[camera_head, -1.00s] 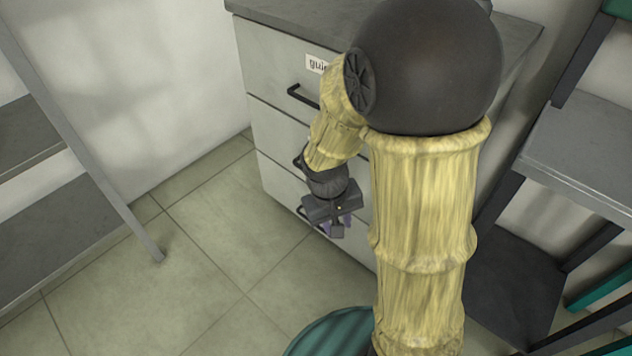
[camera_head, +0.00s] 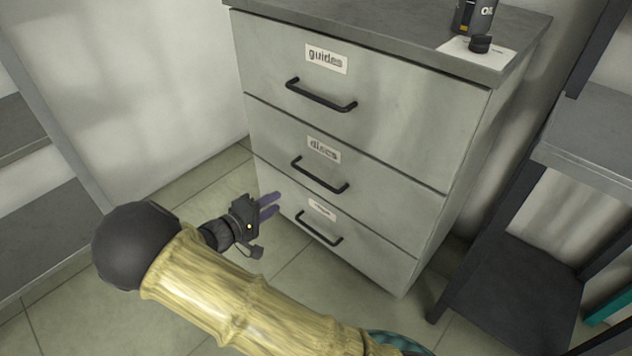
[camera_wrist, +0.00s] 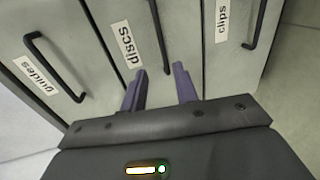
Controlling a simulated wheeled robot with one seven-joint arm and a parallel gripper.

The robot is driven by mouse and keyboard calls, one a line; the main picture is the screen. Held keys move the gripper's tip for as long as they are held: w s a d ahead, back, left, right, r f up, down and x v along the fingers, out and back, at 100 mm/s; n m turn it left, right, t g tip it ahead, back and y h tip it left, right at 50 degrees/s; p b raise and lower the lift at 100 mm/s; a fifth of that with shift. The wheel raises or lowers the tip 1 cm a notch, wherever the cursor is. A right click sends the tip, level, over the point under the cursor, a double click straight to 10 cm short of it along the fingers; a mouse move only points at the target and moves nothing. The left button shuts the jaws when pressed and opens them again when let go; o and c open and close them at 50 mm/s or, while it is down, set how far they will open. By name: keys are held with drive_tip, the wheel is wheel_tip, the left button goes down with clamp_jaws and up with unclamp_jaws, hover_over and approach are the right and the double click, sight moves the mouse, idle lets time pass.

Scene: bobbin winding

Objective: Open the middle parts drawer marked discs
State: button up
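The middle drawer marked discs (camera_head: 385,197) is shut, between the guides drawer above and a lower drawer. Its black bar handle (camera_head: 320,175) is bare, with nothing touching it. My gripper (camera_head: 272,203) is in front of the cabinet's left side, left of and below that handle. Its two purple fingers are apart and empty. In the wrist view the fingers of my gripper (camera_wrist: 161,84) point at the cabinet, below the discs label (camera_wrist: 127,44). The discs handle (camera_wrist: 159,38) also shows there, ahead of the fingers.
The guides drawer (camera_head: 420,125) and the lower drawer (camera_head: 375,262), labelled clips in the wrist view, are shut. Shelving flanks the cabinet on both sides. Floor (camera_head: 205,192) is clear at front left.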

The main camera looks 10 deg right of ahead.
drive_tip(key=b, duration=0.7)
approach(316, 177)
drive_tip(key=f+x, duration=0.1)
drive_tip(key=x, duration=0.8)
drive_tip(key=shift+w+d, duration=0.25)
drive_tip(key=shift+d, duration=0.15)
clamp_jaws()
